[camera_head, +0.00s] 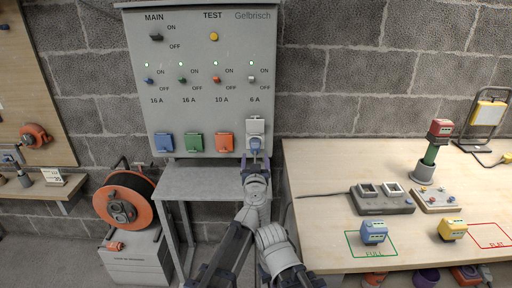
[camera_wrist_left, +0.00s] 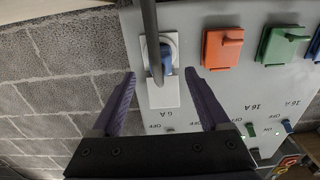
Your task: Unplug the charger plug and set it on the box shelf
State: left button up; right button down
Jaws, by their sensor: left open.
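The charger plug (camera_head: 255,145) is blue and sits in the white-framed 6 A socket (camera_head: 255,124) at the lower right of the grey panel. In the left wrist view the plug (camera_wrist_left: 165,57) is in the socket, with a thick grey cable (camera_wrist_left: 150,35) running upward in front of it. My left gripper (camera_head: 257,163) is open in front of the plug. Its purple fingers (camera_wrist_left: 160,71) stand on either side, with their tips short of the plug. The grey box shelf (camera_head: 197,181) is below the panel and looks bare. My right gripper is not in view.
Shut blue (camera_head: 164,143), green (camera_head: 194,143) and orange (camera_head: 225,143) socket covers line the panel to the left. An orange cable reel (camera_head: 123,205) stands at lower left. A wooden bench (camera_head: 310,180) at right carries a charger (camera_head: 383,199) and battery packs.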

aim_at(255, 152)
pick_arm(q)
jog(key=w, duration=0.8)
jog(key=shift+w, duration=0.1)
jog(key=shift+c, duration=0.3)
dwell(0.6)
grip_shut()
dwell(0.5)
jog(key=shift+s, duration=0.3)
jog(key=shift+s, duration=2.75)
